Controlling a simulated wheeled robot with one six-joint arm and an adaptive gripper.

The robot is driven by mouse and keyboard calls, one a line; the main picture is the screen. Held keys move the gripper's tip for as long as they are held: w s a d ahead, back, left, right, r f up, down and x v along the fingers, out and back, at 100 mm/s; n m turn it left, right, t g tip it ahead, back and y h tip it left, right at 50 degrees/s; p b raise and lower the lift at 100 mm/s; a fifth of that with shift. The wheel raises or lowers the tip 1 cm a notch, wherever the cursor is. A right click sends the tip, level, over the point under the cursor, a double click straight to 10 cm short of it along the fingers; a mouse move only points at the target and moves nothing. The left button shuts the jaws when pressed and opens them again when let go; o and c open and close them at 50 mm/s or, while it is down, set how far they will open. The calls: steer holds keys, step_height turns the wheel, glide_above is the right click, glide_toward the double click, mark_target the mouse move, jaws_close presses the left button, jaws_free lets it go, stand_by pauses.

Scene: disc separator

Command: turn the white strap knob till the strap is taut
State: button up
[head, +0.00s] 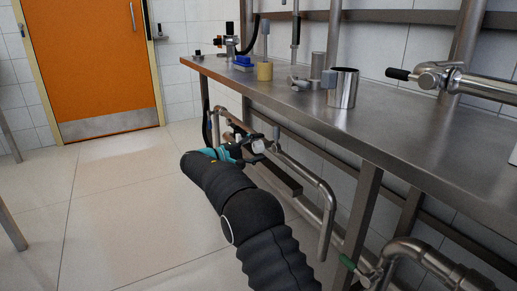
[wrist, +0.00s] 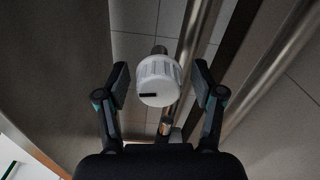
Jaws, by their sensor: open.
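The white knob (wrist: 157,80) shows in the wrist view, round and ribbed, with a dark mark low on its face. My gripper (wrist: 161,84) is open, with one finger on each side of the knob. Dark gaps show between both fingers and the knob in this view, and I see no contact. In the head view my gripper (head: 246,151) is under the bench's front edge, at the pipes, and a small white piece that looks like the knob (head: 258,146) is at its tip. I cannot make out the strap in either view.
The steel bench (head: 300,105) runs above my arm. A steel cup (head: 343,91) stands on the bench. The floor to the left is clear.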

steer(key=shift+a, duration=0.15)
steer(key=v, duration=1.1)
steer(key=shift+s+a, duration=0.25)
steer(key=shift+s, duration=0.1)
